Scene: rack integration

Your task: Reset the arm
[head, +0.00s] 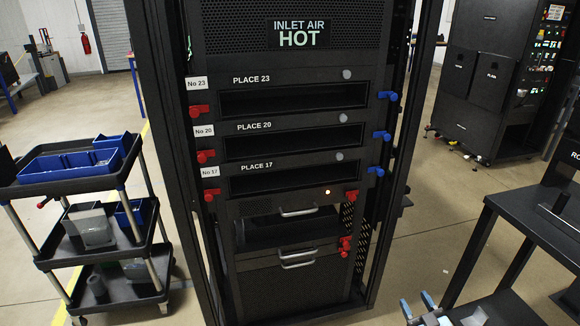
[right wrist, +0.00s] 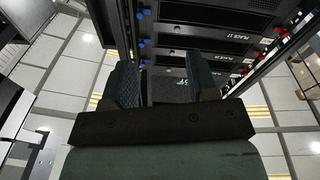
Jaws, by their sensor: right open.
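My right gripper (head: 417,304) shows at the bottom edge of the head view, right of the rack's foot. Its two blue-grey fingertips are apart, with nothing seen between them. In the right wrist view the fingers of the right gripper (right wrist: 164,84) are spread, with the rack beyond them. My left gripper is in neither view. The black rack (head: 389,180) stands upright in the middle of the head view, with open slots labelled PLACE 23 (head: 290,97), PLACE 20 (head: 290,142) and PLACE 17 (head: 290,178).
Red handles (head: 198,111) and blue handles (head: 387,95) stick out from the rack's sides. A cart (head: 70,186) with blue bins stands at left. A black table (head: 525,212) stands at right, close to my right gripper. Another rack (head: 500,75) stands behind. Floor is clear between.

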